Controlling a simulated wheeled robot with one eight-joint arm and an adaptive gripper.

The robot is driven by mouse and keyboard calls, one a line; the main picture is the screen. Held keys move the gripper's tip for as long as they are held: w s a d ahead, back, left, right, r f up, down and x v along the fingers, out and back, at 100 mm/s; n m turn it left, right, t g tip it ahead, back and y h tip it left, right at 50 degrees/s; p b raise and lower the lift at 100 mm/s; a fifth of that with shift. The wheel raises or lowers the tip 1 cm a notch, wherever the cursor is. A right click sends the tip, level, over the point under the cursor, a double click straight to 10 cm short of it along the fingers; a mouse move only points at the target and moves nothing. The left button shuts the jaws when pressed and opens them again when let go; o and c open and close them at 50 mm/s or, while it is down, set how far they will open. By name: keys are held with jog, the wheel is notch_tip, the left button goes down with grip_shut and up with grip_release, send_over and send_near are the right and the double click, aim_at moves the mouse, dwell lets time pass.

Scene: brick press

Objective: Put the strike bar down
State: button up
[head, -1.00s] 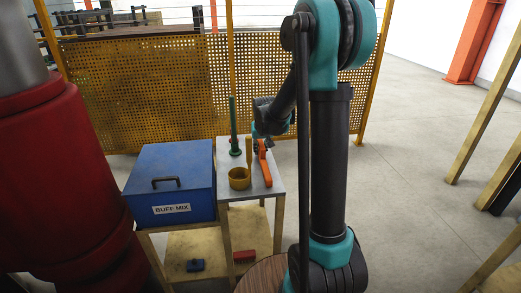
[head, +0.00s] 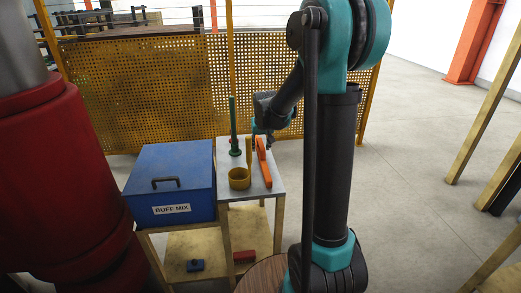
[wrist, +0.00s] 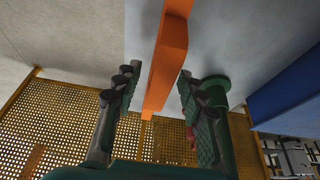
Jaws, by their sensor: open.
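The strike bar, a long orange bar (head: 264,168), lies along the right side of the small grey table (head: 230,212). In the wrist view the orange bar (wrist: 167,60) runs between my two spread fingers, with a gap on either side. My gripper (wrist: 158,76) is open. In the head view my gripper (head: 268,138) is at the bar's far end, partly hidden, and I cannot tell its exact height there.
A yellow cup with an upright handle (head: 239,178) and a green rod on a round base (head: 234,140) stand left of the bar. A blue box labelled BUFF MIX (head: 170,180) is further left. A yellow perforated fence (head: 150,85) is behind.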

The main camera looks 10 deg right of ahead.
jog(key=v, duration=0.9)
jog(key=shift+s, duration=0.2)
jog(key=s+d+f, duration=0.1)
jog(key=s+f, duration=0.3)
jog(key=s, duration=0.5)
jog(key=s+d+f, duration=0.1)
jog(key=s+f, duration=0.4)
jog(key=s, duration=0.4)
jog(key=s+d+f, duration=0.2)
jog(key=s+f, duration=0.3)
jog(key=s, duration=0.3)
jog(key=shift+s, duration=0.4)
jog(key=shift+o, duration=0.2)
